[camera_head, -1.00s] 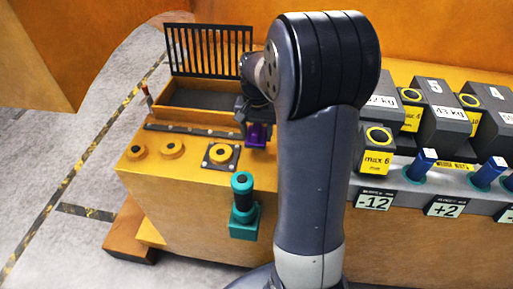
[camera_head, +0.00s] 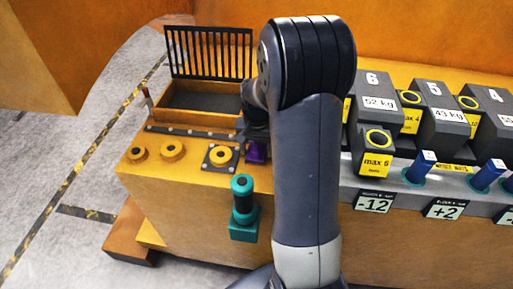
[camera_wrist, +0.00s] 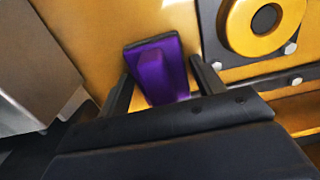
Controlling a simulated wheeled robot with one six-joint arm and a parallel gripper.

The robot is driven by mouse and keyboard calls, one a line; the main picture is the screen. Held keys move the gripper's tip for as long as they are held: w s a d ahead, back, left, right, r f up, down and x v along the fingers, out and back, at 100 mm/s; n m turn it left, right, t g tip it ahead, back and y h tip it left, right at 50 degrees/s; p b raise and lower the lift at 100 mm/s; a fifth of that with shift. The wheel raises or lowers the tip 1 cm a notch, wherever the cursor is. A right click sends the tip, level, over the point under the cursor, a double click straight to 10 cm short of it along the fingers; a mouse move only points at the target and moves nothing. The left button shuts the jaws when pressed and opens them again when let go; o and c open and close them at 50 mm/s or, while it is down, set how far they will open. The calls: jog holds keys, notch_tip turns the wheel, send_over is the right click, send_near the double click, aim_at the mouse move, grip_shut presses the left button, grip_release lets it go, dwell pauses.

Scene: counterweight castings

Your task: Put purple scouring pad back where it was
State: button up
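The purple scouring pad (camera_head: 257,152) is at the front of the yellow counter, right of the round yellow knob on a dark plate (camera_head: 220,156). In the wrist view the purple pad (camera_wrist: 158,72), with a dark edge, lies between the two dark fingers of my gripper (camera_wrist: 163,78). In the head view my gripper (camera_head: 256,135) is just above the pad, partly hidden by my arm. I cannot tell whether the pad touches the counter.
A yellow open box (camera_head: 195,117) with a black slatted rack stands behind. A teal-handled device (camera_head: 243,210) is on the counter's front face. Two more yellow knobs (camera_head: 172,149) sit to the left. Grey weight blocks (camera_head: 438,100) and blue handles (camera_head: 421,167) are to the right.

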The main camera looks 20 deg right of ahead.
aim_at(257, 144)
jog(key=shift+o, duration=1.2)
jog(key=shift+r, duration=0.15)
notch_tip(257, 144, up, 12)
dwell(0.6)
